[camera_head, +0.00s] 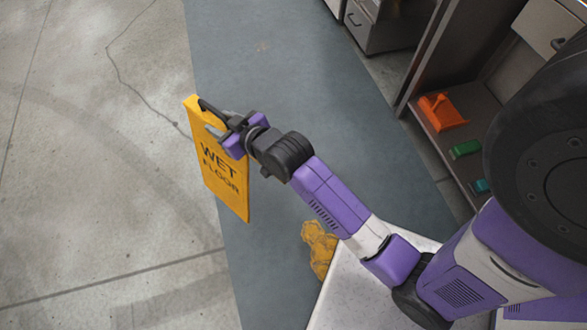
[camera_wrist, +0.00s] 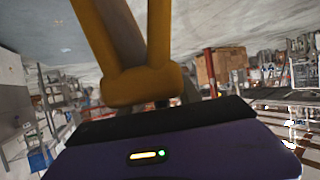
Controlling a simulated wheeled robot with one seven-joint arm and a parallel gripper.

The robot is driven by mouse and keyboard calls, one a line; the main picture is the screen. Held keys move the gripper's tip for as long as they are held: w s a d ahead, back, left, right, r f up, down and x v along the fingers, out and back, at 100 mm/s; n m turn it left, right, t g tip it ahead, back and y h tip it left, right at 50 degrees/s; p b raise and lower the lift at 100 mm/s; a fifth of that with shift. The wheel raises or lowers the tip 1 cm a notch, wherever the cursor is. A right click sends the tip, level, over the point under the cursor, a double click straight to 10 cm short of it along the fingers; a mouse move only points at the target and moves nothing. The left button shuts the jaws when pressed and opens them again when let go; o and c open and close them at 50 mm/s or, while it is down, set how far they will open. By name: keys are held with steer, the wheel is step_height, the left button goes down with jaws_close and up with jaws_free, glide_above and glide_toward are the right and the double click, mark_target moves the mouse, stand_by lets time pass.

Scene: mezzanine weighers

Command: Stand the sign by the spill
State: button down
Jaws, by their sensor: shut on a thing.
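The yellow sign (camera_head: 222,180), lettered "WET FLOOR", is in the head view left of centre, at the border of the blue-grey floor strip and the bare concrete. My gripper (camera_head: 226,128) is shut on its upper part, near the handle slot. The sign hangs near upright; I cannot tell whether its lower edge touches the floor. In the wrist view the yellow sign part (camera_wrist: 140,86) rises close in front of the purple gripper body. An orange-yellow spill (camera_head: 318,248) lies on the strip, right of and nearer than the sign, partly hidden by the white surface.
A white speckled surface (camera_head: 350,300) is at the bottom, under my arm. A shelf unit at right holds an orange item (camera_head: 441,112), a green item (camera_head: 466,148) and a teal item (camera_head: 480,186). Grey drawers (camera_head: 368,28) stand at the top. Concrete at left is clear.

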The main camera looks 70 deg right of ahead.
steer(key=s+d+f+m+g+h+b, duration=0.1)
steer(key=s+d+f+m+h+b, duration=0.15)
steer(key=d, duration=0.65)
steer(key=s+d+f+m+g+h+b, duration=0.1)
steer(key=s+d+m+g+h+b, duration=0.15)
steer(key=d, duration=0.65)
steer(key=s+d+f+m+h+b, duration=0.1)
steer(key=s+d+f, duration=0.15)
steer(key=d, duration=0.55)
step_height(320, 180, down, 19)
steer(key=b, duration=0.8)
steer(key=shift+s+d+m, duration=0.2)
steer(key=shift+s+m, duration=0.1)
steer(key=shift+s, duration=0.15)
steer(key=shift+f+g, duration=0.1)
steer(key=shift+g, duration=0.15)
steer(key=c, duration=0.8)
jaws_free()
steer(key=shift+f, duration=0.15)
steer(key=shift+c, duration=0.2)
